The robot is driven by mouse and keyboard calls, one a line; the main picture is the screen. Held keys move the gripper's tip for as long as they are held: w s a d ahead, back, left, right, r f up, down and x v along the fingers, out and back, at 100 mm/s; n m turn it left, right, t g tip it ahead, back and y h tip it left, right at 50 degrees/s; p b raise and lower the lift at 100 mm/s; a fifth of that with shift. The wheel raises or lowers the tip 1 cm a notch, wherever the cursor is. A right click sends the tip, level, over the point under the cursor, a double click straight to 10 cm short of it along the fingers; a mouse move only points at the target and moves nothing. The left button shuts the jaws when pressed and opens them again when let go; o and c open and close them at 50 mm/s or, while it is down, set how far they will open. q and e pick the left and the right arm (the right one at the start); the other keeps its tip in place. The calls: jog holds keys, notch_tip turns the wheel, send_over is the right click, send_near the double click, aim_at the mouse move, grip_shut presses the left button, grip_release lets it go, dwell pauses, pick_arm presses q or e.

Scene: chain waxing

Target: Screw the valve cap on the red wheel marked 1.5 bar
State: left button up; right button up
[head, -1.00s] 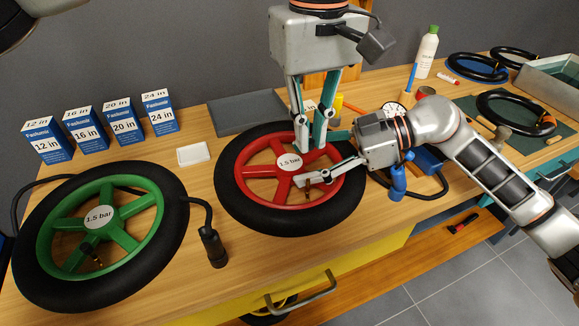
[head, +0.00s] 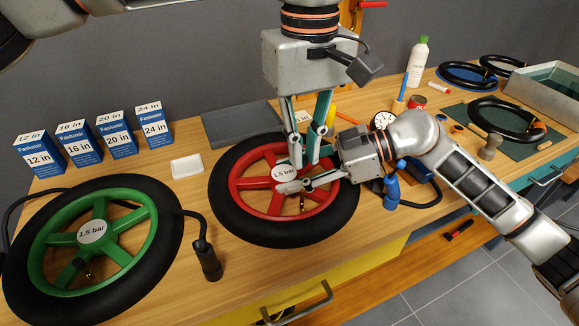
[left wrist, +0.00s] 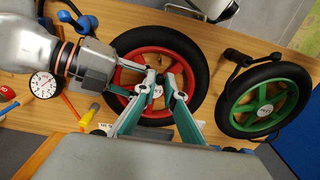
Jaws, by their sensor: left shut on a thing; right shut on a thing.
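The red wheel (head: 240,184) with a black tyre lies flat on the bench, its hub label reading 1.5 bar. Its valve (head: 302,204) shows near the front of the rim, just below my right fingers. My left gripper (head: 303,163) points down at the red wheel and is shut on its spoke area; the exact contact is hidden. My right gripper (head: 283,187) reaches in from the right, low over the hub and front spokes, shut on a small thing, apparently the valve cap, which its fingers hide. The red wheel also shows in the left wrist view (left wrist: 190,48).
A green wheel (head: 48,232), also marked 1.5 bar, lies left with a black pump hose (head: 207,262) beside it. A blue-handled tool (head: 392,191) and gauge (head: 383,120) are right of the red wheel.

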pick_arm(q)
send_over(303, 191)
jog(key=shift+f, duration=2.05)
jog(key=shift+f, duration=0.1)
jog(key=shift+f, duration=0.8)
jog(key=shift+f, duration=0.55)
jog(key=o, duration=0.7)
jog(key=shift+c, duration=0.2)
jog(key=shift+r, duration=2.25)
